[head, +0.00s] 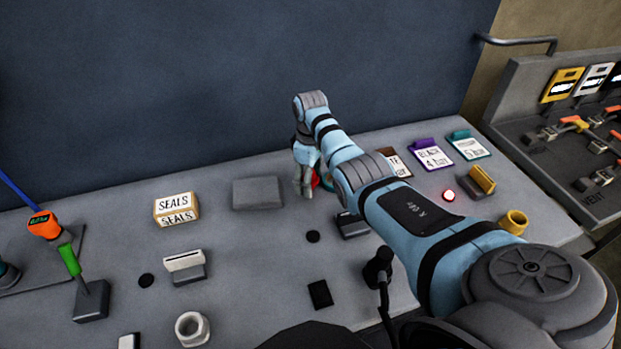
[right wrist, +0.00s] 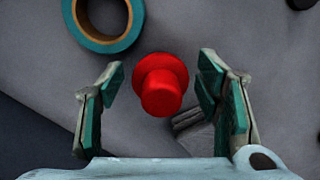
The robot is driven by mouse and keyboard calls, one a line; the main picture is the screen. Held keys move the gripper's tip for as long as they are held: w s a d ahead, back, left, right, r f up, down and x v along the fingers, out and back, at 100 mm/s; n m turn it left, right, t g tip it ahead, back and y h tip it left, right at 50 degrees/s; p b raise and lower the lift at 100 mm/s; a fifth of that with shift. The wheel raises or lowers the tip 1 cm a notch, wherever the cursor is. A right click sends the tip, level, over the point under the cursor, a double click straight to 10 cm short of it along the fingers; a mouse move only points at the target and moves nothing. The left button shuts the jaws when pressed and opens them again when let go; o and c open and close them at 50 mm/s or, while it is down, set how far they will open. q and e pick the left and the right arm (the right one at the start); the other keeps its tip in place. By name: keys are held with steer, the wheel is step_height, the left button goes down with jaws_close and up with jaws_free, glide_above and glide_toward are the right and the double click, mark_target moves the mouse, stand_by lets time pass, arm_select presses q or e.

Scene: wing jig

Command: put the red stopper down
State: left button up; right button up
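The red stopper (right wrist: 161,88) has a round flange and a narrower knob. It appears to stand on the grey bench, between the open fingers of my right gripper (right wrist: 159,88), with a gap to the pads on both sides. In the head view only a sliver of the red stopper (head: 316,180) shows behind my right gripper (head: 306,190), which points down at the bench near the back wall. My left gripper is not in view.
A teal tape roll (right wrist: 103,45) lies right beside the stopper. A grey block (head: 258,193) and a SEALS box (head: 176,209) are to the left. Labelled cards, including a purple one (head: 431,155), lie to the right. Bare bench lies left of the gripper.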

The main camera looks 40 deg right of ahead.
mark_target(316, 183)
steer(key=shift+s+a+r, duration=0.2)
steer(key=shift+s+r, duration=0.1)
steer(key=shift+r, duration=0.2)
steer(key=shift+o, duration=0.6)
step_height(316, 183, up, 11)
steer(key=shift+d+f+p, duration=0.1)
steer(key=shift+f+p, duration=0.05)
steer(key=shift+p, duration=0.6)
steer(key=shift+t+y, duration=0.4)
steer(key=shift+t, duration=0.4)
steer(key=f, duration=0.7)
steer(key=f+p, duration=0.1)
steer(key=f, duration=0.3)
steer(key=shift+w+d, duration=0.1)
steer(key=shift+w, duration=0.3)
steer(key=c, duration=1.4)
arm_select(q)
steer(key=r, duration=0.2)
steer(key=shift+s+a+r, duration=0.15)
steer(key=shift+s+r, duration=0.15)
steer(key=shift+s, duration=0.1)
